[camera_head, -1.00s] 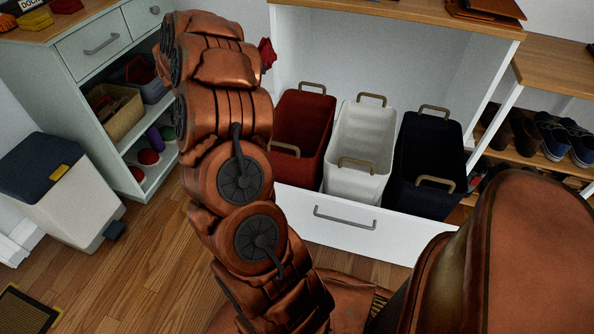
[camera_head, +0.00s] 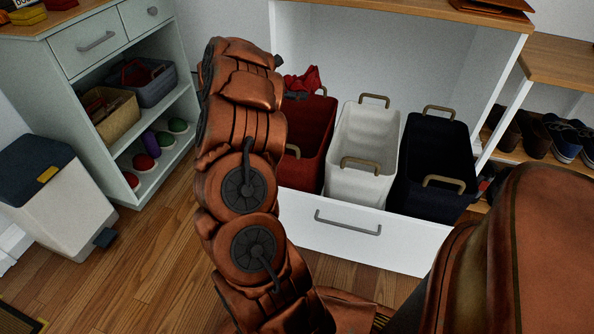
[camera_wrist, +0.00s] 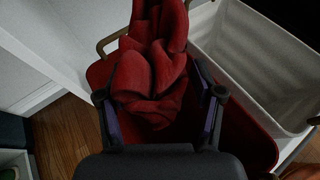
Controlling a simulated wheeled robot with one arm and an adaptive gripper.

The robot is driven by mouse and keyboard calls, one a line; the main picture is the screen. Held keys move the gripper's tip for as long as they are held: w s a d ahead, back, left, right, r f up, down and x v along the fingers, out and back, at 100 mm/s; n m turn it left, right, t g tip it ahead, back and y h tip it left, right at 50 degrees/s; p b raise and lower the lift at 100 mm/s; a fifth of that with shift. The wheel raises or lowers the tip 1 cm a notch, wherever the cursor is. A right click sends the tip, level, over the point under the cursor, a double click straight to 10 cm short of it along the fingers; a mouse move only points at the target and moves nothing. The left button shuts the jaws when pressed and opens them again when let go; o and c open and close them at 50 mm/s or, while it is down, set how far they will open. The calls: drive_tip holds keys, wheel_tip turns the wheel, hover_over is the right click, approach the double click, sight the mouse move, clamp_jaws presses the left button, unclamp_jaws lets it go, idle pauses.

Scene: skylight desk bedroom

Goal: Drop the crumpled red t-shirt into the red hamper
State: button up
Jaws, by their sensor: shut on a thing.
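The crumpled red t-shirt (camera_wrist: 150,75) is held between the fingers of my gripper (camera_wrist: 160,105) in the wrist view. In the head view the t-shirt (camera_head: 303,80) shows above the red hamper, and my gripper (camera_head: 296,95) is mostly hidden behind my arm. The red hamper (camera_head: 315,130) is the leftmost of three hampers and has tan handles. In the wrist view the red hamper (camera_wrist: 250,140) lies below and around the t-shirt. The t-shirt and gripper hide much of its opening.
A white hamper (camera_head: 362,140) and a dark navy hamper (camera_head: 433,150) stand to the right of the red one, above a white drawer front (camera_head: 345,229). A wooden top (camera_head: 420,12) overhangs them. A pedal bin (camera_head: 55,200) and a shelf unit (camera_head: 80,70) stand at left.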

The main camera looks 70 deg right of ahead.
drive_tip(key=shift+f+b, duration=0.75)
drive_tip(key=shift+f, duration=0.65)
drive_tip(key=o, duration=1.3)
drive_tip(key=v, duration=1.2)
